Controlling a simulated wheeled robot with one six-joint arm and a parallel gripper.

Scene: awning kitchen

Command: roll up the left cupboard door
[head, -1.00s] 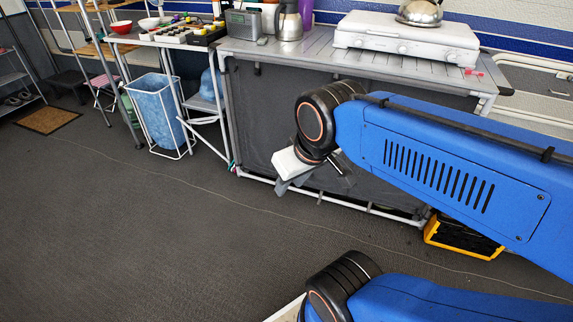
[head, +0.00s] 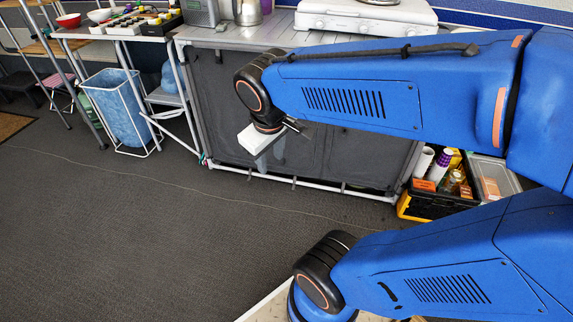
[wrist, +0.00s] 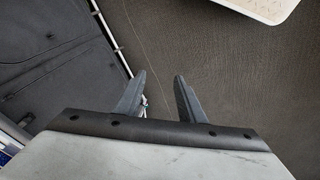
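The cupboard is a camp kitchen unit with a dark grey fabric front on a pale metal frame. Its left door (head: 217,105) hangs down flat, partly hidden behind my arm. In the wrist view a dark fabric panel of the cupboard (wrist: 45,75) lies at the left, beside a pale frame bar. My gripper (head: 272,158) is in front of the cupboard front, low down, pointing downward. In the wrist view my gripper (wrist: 161,85) has its two fingers apart with only floor between them. It appears clear of the fabric.
A black and yellow crate (head: 425,207) of bottles and jars stands right of the cupboard. A blue bin (head: 118,103) in a white frame stands left. A white stove (head: 365,17) sits on the cupboard top (head: 245,36). The floor in front is clear.

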